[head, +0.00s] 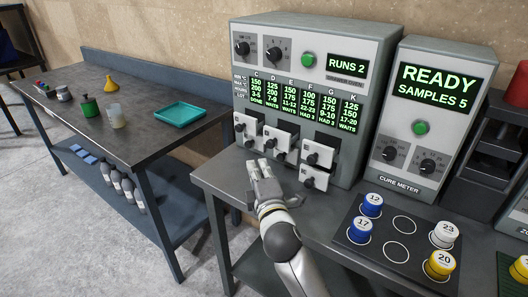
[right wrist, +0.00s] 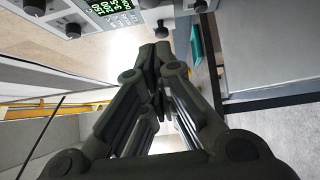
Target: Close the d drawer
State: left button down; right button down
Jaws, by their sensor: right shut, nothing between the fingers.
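Below are several small white-fronted drawers with dark knobs. I cannot read letters on the drawers, so which is d is unclear. The upper left drawer (head: 247,124) and lower right drawer (head: 314,179) show clearly; how far each sticks out is hard to tell. My right gripper (head: 262,170) is shut and empty, in front of and below the left and middle drawers. In the right wrist view its fingertips (right wrist: 154,50) are together, near a dark knob (right wrist: 163,31). My left gripper is not in view.
Right of the press stands the cure meter (head: 425,120). A black mat (head: 372,268) with blue, white and yellow numbered sample pots lies on the bench in front of it. A side table (head: 70,125) with bottles and a teal tray (head: 180,111) is at the left.

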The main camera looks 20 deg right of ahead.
aim_at(270, 146)
jog(key=w+d+p, duration=0.1)
jog(key=w+d, duration=0.2)
jog(key=w, duration=0.2)
jog(key=shift+w+d, duration=0.15)
jog(key=shift+w, duration=0.15)
jog(key=shift+r, duration=0.1)
jog(key=shift+w+d+r+p, duration=0.1)
jog(key=shift+w+d+p, duration=0.35)
jog(key=shift+w+d, duration=0.65)
jog(key=shift+d, duration=0.25)
jog(key=shift+a, duration=0.1)
